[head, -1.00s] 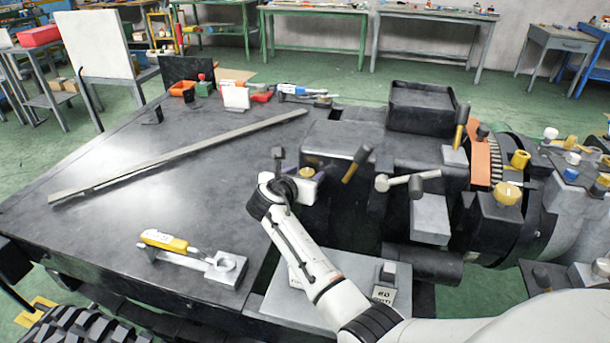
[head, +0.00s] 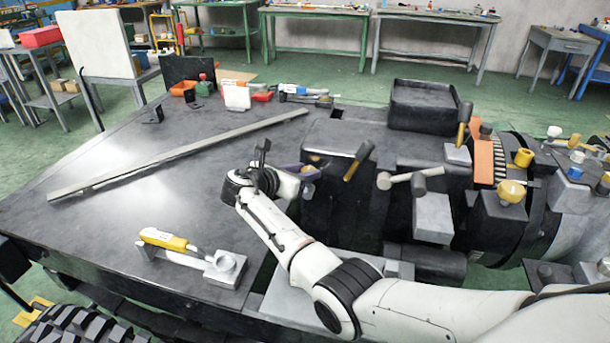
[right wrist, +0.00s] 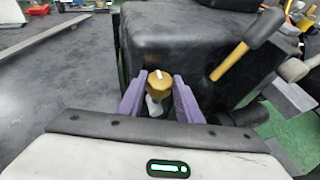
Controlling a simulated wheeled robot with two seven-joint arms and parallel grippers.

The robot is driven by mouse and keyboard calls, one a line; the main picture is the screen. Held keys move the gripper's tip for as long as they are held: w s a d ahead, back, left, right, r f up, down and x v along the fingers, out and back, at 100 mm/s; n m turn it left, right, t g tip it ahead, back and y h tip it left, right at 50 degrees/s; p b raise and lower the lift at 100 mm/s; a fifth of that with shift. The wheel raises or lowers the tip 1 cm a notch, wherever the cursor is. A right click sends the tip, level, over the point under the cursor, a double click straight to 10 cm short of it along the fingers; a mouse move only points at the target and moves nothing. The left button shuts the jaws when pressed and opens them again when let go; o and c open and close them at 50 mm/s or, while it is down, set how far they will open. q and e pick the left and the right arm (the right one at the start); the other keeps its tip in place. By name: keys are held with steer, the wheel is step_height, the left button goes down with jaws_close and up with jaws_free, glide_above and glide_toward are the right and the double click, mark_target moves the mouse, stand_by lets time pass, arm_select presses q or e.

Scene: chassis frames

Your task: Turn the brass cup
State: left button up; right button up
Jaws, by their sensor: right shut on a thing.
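The brass cup (right wrist: 157,78) is a small gold cap with a white mark on its top. In the right wrist view it sits between the two purple fingers of my right gripper (right wrist: 160,95), which is shut on it. It is against the near side of a dark block (right wrist: 185,45). In the head view the cup (head: 312,158) is mostly hidden by my right gripper (head: 303,169), beside the left end of the block. My left gripper is not in view.
A hammer-like lever with a yellow handle (right wrist: 231,61) stands right of the cup. A long grey bar (head: 180,155) lies on the dark deck. A yellow-handled tool and metal holder (head: 165,240) are at front left. The deck between them is clear.

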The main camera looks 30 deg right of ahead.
steer(key=o, duration=1)
steer(key=shift+o, duration=0.2)
